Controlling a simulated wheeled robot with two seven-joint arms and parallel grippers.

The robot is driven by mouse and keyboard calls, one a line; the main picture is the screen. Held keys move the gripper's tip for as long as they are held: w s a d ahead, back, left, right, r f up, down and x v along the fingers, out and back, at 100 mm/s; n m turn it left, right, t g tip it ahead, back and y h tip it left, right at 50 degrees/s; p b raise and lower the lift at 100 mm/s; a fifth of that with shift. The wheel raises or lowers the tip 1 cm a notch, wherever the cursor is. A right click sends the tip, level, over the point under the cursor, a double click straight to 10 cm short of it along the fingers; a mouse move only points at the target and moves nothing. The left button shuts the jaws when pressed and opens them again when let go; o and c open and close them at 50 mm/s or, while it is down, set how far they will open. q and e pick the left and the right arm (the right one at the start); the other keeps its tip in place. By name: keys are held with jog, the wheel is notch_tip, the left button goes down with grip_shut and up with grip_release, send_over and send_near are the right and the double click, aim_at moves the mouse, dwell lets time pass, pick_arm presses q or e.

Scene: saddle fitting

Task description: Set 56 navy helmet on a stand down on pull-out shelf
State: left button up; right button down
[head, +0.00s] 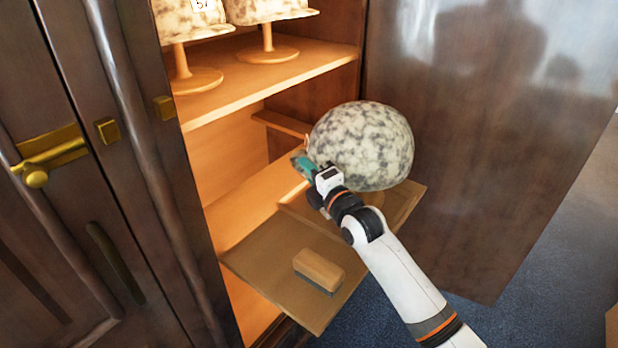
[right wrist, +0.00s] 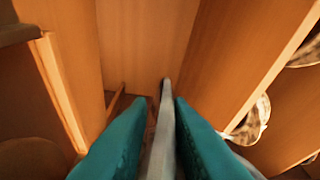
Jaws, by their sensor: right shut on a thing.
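A rounded helmet (head: 362,146) shows in the head view, mottled white and grey rather than navy. No number shows on it. It is over the far right part of the pull-out shelf (head: 262,245). A bit of wooden stand (head: 374,196) shows under it, mostly hidden by my arm, so I cannot tell whether its base touches the shelf. My right gripper (head: 303,163) is at the helmet's left edge, its teal fingers shut on its rim. In the right wrist view, a thin pale edge (right wrist: 163,125) runs between the fingers. My left gripper is out of view.
A wooden block-like brush (head: 319,270) lies on the near part of the pull-out shelf. Two similar helmets on stands (head: 268,52) stand on the cabinet shelf (head: 290,70) above. An open dark door (head: 470,120) is to the right, and closed doors with brass fittings are left.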

jog(key=shift+f, duration=0.8)
jog(key=c, duration=1.8)
grip_release()
jog(key=shift+f, duration=0.35)
jog(key=o, duration=0.5)
jog(key=shift+r, duration=0.1)
jog(key=shift+s+d+r, duration=0.1)
jog(key=v, duration=1.2)
